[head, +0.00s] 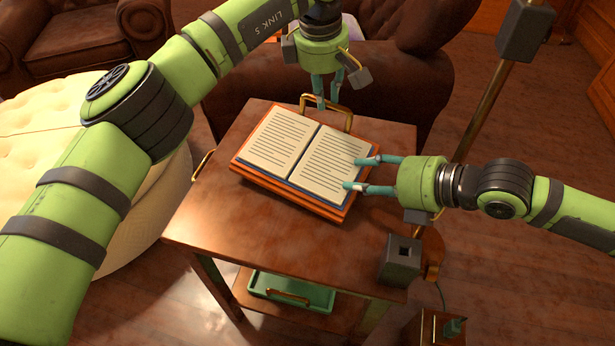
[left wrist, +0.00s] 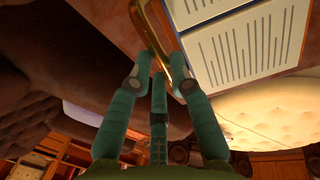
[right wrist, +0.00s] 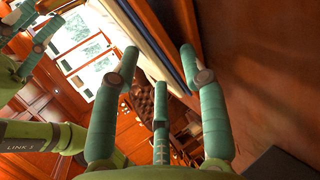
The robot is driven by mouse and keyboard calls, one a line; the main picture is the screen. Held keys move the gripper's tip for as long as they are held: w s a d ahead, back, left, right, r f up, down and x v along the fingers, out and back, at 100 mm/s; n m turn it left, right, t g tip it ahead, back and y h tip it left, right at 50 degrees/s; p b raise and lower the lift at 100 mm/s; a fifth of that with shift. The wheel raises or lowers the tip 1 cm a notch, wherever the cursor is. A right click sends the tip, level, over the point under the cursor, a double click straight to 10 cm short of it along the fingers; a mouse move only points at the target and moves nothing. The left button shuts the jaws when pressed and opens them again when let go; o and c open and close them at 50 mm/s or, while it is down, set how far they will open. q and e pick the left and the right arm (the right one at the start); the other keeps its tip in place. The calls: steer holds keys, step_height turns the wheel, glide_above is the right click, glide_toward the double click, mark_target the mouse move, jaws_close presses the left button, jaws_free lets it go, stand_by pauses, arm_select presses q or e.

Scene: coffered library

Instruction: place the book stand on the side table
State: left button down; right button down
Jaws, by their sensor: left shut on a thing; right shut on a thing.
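The side table (head: 225,225) is a brown wooden table with brass handles on its edges. The orange-brown book stand (head: 270,186) with an open book (head: 287,150) is over the back of its top; whether its whole underside touches the wood I cannot tell. My right gripper (head: 365,174) is shut on the stand's right edge; the book's side and the stand (right wrist: 186,20) show between its fingers in the right wrist view.
A cream tufted ottoman (head: 160,195) stands close to the table's left. A brown leather armchair (head: 400,75) is behind it. A brass lamp pole (head: 487,110) rises at the right. A green tray (head: 290,290) lies on the lower shelf.

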arm_select(q)
steer(key=c, duration=1.2)
jaws_free()
steer(key=shift+w+r, duration=0.1)
arm_select(e)
steer(key=c, duration=0.7)
jaws_free()
steer(key=shift+s+f, duration=0.2)
steer(key=shift+f, duration=0.25)
steer(key=shift+c, duration=0.2)
arm_select(q)
steer(key=shift+o, duration=0.3)
arm_select(e)
steer(key=shift+o, duration=0.4)
steer(key=shift+r, duration=0.15)
steer(key=shift+w, duration=0.1)
steer(key=shift+d+r, duration=0.1)
steer(key=shift+r, duration=0.1)
arm_select(q)
step_height(320, 180, up, 12)
steer(key=s+a, duration=0.1)
steer(key=s, duration=0.1)
steer(key=shift+s+f, duration=0.15)
steer(key=shift+f, duration=0.05)
arm_select(e)
steer(key=v, duration=1.2)
